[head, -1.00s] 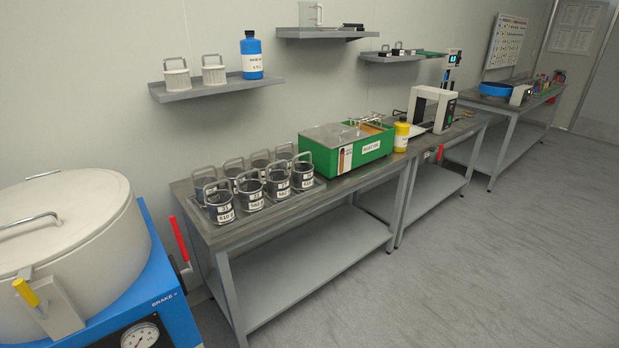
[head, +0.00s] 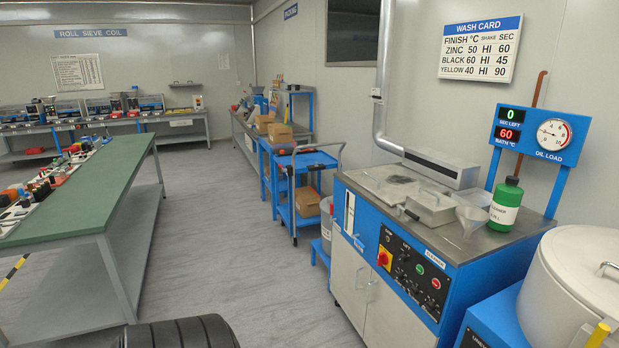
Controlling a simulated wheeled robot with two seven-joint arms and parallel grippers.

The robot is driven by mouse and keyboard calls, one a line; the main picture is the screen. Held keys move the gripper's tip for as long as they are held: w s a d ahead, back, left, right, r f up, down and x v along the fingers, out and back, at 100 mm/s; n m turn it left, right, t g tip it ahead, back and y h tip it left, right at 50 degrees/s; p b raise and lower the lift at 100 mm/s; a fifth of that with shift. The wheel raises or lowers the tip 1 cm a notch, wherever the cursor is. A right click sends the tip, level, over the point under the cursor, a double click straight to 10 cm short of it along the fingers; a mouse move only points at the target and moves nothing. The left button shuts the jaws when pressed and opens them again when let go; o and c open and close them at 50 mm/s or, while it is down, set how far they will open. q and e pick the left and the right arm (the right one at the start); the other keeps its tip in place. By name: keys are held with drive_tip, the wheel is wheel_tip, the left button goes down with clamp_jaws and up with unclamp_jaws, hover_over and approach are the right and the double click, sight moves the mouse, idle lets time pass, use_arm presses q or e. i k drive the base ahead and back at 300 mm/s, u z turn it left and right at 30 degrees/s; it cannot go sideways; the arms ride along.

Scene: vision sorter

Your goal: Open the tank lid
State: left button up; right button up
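The wash tank is a blue cabinet with a steel top (head: 450,244), on the right of the head view. A flat grey lid-like panel (head: 374,182) lies level in the top at the back left and looks closed. Its far part has a dark patch, and I cannot tell whether that is an opening. A small steel box with a handle (head: 431,208) stands in front of it. Control knobs and buttons (head: 407,271) are on the front panel. Neither of my grippers shows in the view.
A green bottle (head: 506,200) and a steel funnel (head: 473,217) stand on the right of the steel top. A white round drum (head: 580,285) is at the right edge. A blue cart (head: 307,162) stands beyond the tank. Open floor lies between it and the green-topped bench (head: 85,202).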

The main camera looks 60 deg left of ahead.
sight(392, 184)
drive_tip(key=u, duration=1.6)
drive_tip(key=i, duration=1.6)
drive_tip(key=z, duration=0.75)
